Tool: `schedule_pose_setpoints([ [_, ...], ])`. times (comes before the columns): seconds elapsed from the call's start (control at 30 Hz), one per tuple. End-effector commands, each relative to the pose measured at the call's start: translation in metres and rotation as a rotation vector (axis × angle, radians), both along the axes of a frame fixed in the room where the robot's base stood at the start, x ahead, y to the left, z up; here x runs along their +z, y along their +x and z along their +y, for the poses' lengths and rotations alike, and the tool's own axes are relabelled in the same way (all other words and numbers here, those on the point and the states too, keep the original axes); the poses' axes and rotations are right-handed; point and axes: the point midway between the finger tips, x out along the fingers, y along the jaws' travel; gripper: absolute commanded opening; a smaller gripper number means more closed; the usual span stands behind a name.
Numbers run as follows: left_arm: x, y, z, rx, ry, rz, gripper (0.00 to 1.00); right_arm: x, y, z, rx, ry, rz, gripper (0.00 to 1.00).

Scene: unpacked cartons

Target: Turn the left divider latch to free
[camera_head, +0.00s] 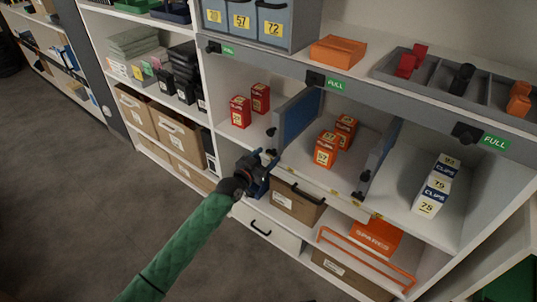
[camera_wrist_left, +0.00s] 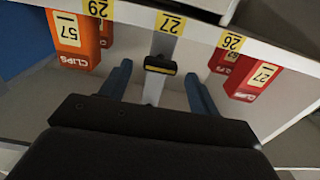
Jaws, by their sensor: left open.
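The left divider (camera_head: 298,115) is a blue-grey upright panel on the middle shelf, between red and orange clips boxes. In the wrist view its front edge (camera_wrist_left: 168,48) carries the latch (camera_wrist_left: 160,65), a black bar with a yellow stripe lying crosswise. My left gripper (camera_head: 264,163) is at the lower front of this divider. In the wrist view its two blue fingers (camera_wrist_left: 158,72) are open, one on each side of the latch, with visible gaps. I cannot tell how deep they reach around it. My right gripper is not in view.
Red clips boxes (camera_head: 240,112) stand left of the divider, orange ones (camera_head: 326,149) right. A second divider (camera_head: 380,158) stands further right. Yellow labels line the shelf edge (camera_wrist_left: 205,34). A carton (camera_head: 297,203) sits below. Open floor (camera_head: 60,190) lies at left.

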Motion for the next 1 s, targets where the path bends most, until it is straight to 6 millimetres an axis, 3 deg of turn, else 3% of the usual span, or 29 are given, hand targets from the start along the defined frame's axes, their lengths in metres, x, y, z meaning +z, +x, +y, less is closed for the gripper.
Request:
schedule_pose_setpoints([
  [0.2, 0.0000, 0.0135, -0.0097, 0.000, 0.000, 0.001, 0.62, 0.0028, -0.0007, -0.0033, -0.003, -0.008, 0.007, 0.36],
  [0.5, -0.0006, 0.0146, -0.0109, 0.000, 0.001, 0.001, 0.62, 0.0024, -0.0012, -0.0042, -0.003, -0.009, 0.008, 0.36],
  [0.73, -0.0006, 0.0144, -0.0107, 0.000, 0.001, 0.001, 0.17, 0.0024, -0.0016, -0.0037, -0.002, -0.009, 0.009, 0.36],
  [1.0, -0.0005, 0.0145, -0.0105, 0.000, -0.016, 0.013, 0.17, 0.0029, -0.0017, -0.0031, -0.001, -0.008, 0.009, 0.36],
])
